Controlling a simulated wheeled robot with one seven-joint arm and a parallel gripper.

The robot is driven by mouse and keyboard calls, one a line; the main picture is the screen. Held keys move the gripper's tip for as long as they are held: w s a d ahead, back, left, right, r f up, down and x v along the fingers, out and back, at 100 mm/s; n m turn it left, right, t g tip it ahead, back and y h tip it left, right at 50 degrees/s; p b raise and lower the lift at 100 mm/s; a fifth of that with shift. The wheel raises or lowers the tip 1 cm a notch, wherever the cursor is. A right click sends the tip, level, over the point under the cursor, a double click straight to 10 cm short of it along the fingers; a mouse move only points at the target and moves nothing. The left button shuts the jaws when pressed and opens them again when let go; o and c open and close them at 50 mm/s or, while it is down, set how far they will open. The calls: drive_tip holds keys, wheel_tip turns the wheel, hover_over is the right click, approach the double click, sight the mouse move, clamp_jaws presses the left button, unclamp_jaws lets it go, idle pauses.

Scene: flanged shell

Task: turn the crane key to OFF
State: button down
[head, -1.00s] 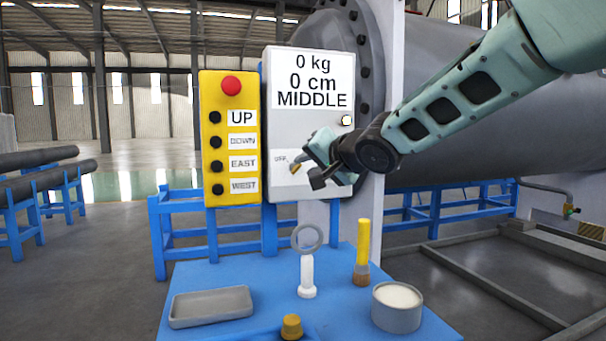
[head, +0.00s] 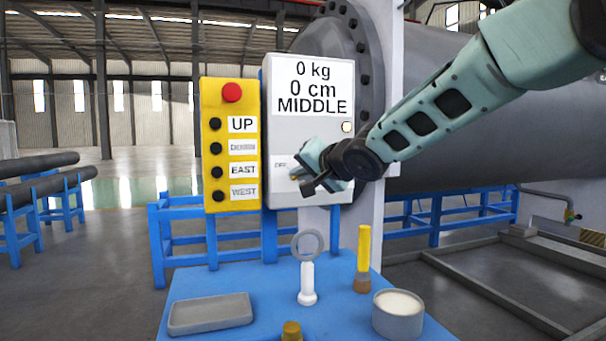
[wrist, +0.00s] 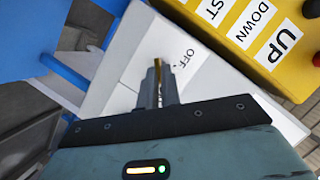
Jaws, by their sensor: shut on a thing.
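The crane key is a thin brass-coloured piece (wrist: 158,78) on the lower part of the grey control box (head: 283,130). In the wrist view it shows as a narrow strip between my fingers, with its lower part hidden by them. The printed OFF label (wrist: 186,59) lies just right of the key's upper end there. My gripper (wrist: 158,88) is shut on the key, close to the box face. In the head view my gripper (head: 300,178) covers most of the key and part of its label plate.
A yellow pendant (head: 231,100) with a red button stands left of the box. The box display reads 0 kg, 0 cm, MIDDLE. Below, a blue table (head: 262,285) carries a grey tray (head: 210,314), a white ring-topped stand (head: 307,280), a yellow-handled brush (head: 363,250) and a round tin (head: 398,318).

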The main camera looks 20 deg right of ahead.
drive_tip(key=shift+n, duration=0.3)
drive_tip(key=shift+a+n+h+b, duration=0.25)
drive_tip(key=shift+n+h+b, duration=1.4)
drive_tip(key=shift+b, duration=1.3)
drive_tip(key=shift+a+n+h+b, duration=0.3)
drive_tip(key=shift+n+h+b, duration=0.7)
drive_tip(key=shift+n+b, duration=1.6)
drive_tip(key=shift+a+n+h+b, duration=0.25)
drive_tip(key=shift+n+h+b, duration=1.2)
drive_tip(key=shift+b, duration=1.85)
drive_tip(key=c, duration=1.6)
unclamp_jaws()
